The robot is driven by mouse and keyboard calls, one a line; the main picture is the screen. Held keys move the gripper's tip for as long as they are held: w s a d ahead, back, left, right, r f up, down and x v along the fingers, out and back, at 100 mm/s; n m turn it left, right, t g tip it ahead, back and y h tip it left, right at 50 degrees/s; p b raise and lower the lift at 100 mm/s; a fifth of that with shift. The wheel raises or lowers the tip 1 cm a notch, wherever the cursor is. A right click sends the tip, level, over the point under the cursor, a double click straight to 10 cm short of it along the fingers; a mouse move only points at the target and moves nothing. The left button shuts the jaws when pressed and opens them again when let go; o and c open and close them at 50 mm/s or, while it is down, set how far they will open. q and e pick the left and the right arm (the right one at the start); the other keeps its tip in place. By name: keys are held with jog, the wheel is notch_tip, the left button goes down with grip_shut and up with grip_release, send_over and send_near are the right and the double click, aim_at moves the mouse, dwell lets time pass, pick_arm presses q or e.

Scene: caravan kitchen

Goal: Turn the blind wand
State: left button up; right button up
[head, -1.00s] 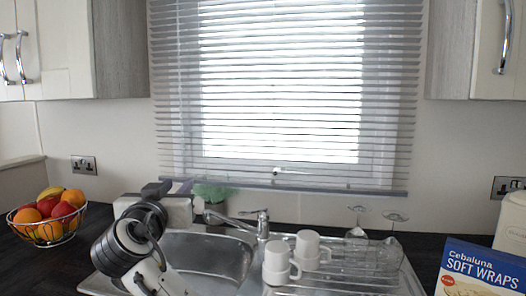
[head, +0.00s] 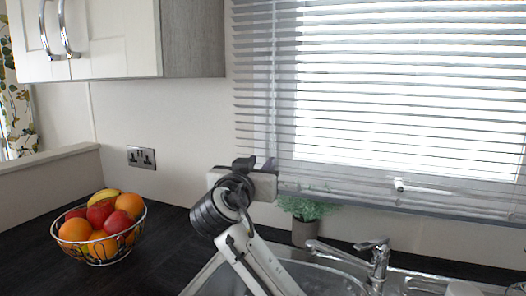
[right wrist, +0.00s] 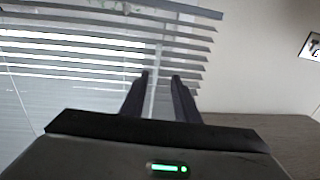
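The grey slatted blind (head: 400,100) hangs over the window; it also fills the left of the right wrist view (right wrist: 70,70). A thin upright line that looks like the wand (head: 273,70) runs down near the blind's left edge. My right gripper (head: 256,162) is at the blind's lower left corner. In the right wrist view its two dark fingers (right wrist: 161,78) are apart, with a gap between them. A pale upright strip shows in that gap; I cannot tell whether it is the wand or the window frame behind. My left gripper is not in view.
A wire fruit bowl (head: 97,240) stands on the dark worktop at the left. A small potted plant (head: 305,212) and the tap (head: 375,262) are just right of my right arm, by the sink (head: 325,282). A wall cupboard (head: 115,40) hangs upper left.

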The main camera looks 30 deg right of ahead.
aim_at(272, 153)
jog(key=x, duration=0.2)
jog(key=p+x, duration=0.1)
jog(key=x, duration=0.3)
jog(key=shift+d+r+p, duration=0.2)
jog(key=shift+d+p, duration=0.2)
jog(key=shift+d, duration=0.1)
jog(key=shift+w+d, duration=0.25)
jog(key=shift+w+d+f, duration=0.1)
jog(key=shift+w+d, duration=0.1)
jog(key=shift+w, duration=0.1)
grip_shut()
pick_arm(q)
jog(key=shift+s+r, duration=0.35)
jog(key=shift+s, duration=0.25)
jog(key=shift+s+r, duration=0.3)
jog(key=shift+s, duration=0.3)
